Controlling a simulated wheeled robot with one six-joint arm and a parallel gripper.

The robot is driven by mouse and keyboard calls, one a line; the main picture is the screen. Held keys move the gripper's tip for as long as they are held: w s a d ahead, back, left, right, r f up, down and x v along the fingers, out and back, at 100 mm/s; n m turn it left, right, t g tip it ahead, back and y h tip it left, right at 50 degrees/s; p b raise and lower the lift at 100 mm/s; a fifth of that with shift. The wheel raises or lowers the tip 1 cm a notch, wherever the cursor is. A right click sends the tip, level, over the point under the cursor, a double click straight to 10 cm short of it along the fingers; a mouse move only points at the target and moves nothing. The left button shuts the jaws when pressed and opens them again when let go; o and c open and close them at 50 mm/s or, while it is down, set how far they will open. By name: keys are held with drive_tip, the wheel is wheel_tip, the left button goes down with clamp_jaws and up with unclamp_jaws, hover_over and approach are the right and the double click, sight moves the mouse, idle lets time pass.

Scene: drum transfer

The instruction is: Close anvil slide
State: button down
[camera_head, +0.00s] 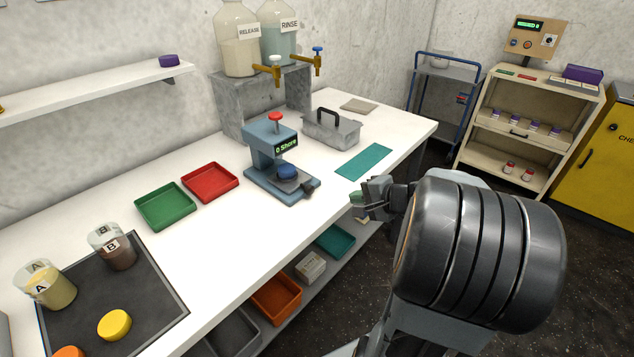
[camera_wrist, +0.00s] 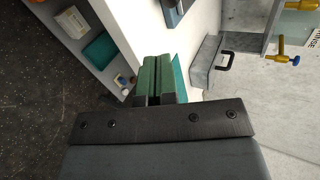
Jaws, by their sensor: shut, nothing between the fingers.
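The blue-grey hardness tester (camera_head: 275,155) stands on the white bench, with a red knob on top and a display reading "0 Shore". Its anvil slide (camera_head: 300,181) shows low at the front, with a dark handle end (camera_head: 311,186) facing right toward me. A dark blue puck (camera_head: 288,171) sits on it, below the head. My gripper (camera_head: 362,199) is shut and empty, right of the tester near the bench's front edge, apart from the handle. In the wrist view, my green-padded fingers (camera_wrist: 153,72) are together, and a blue part of the tester (camera_wrist: 173,12) shows at the top.
A teal mat (camera_head: 363,162) and a grey toolbox (camera_head: 333,130) lie right of the tester. Red (camera_head: 210,181) and green (camera_head: 165,205) trays lie left. A grey stand (camera_head: 245,110) with liquid jars is behind. Bins fill the shelf below.

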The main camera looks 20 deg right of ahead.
drive_tip(key=n, duration=0.1)
approach(313, 188)
drive_tip(key=f, duration=0.1)
drive_tip(key=w+f, duration=0.1)
drive_tip(key=a+f, duration=0.1)
drive_tip(key=shift+w+f, duration=0.15)
drive_tip(key=shift+w, duration=0.2)
drive_tip(key=w, duration=0.1)
drive_tip(key=w+a+p, duration=0.1)
drive_tip(key=w, duration=0.1)
drive_tip(key=shift+a+f, duration=0.1)
drive_tip(key=shift+w+a, duration=0.2)
drive_tip(key=shift+w, duration=0.4)
